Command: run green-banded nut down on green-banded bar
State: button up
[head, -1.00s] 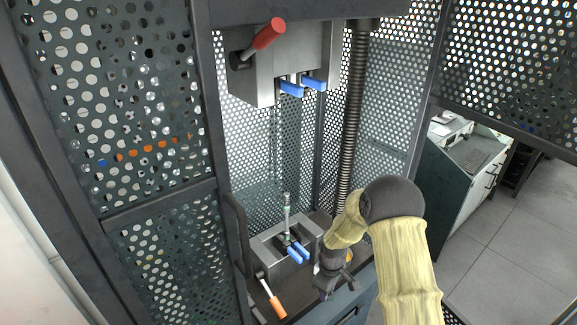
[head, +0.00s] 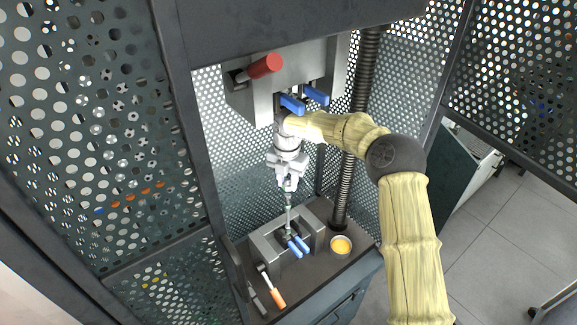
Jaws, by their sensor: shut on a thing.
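A thin upright metal bar (head: 288,214) stands in the lower clamp block (head: 262,243), between the blue jaws (head: 297,246). A greenish band shows faintly on it, too small to read well. My gripper (head: 288,186) points down over the bar's top end, jaws shut on a small piece that looks like the nut. The fingers mostly hide the piece. I cannot tell whether it is on the bar's thread or just above it.
The upper clamp block with a red handle (head: 264,66) and blue jaws (head: 292,103) hangs close above my wrist. A ribbed column (head: 346,195) stands right. A dish with yellow contents (head: 341,245) and an orange-handled tool (head: 271,287) are on the bench. Perforated guards surround this.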

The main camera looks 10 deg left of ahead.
jog(key=shift+w+a+r+n, duration=0.15)
jog(key=shift+w+r+n, duration=0.15)
jog(key=shift+r, duration=0.2)
jog(key=shift+s, duration=0.15)
jog(key=shift+s, duration=0.1)
jog(key=shift+f, duration=1.8)
jog(key=shift+w, duration=0.25)
jog(key=shift+s, duration=0.1)
jog(key=shift+s, duration=0.15)
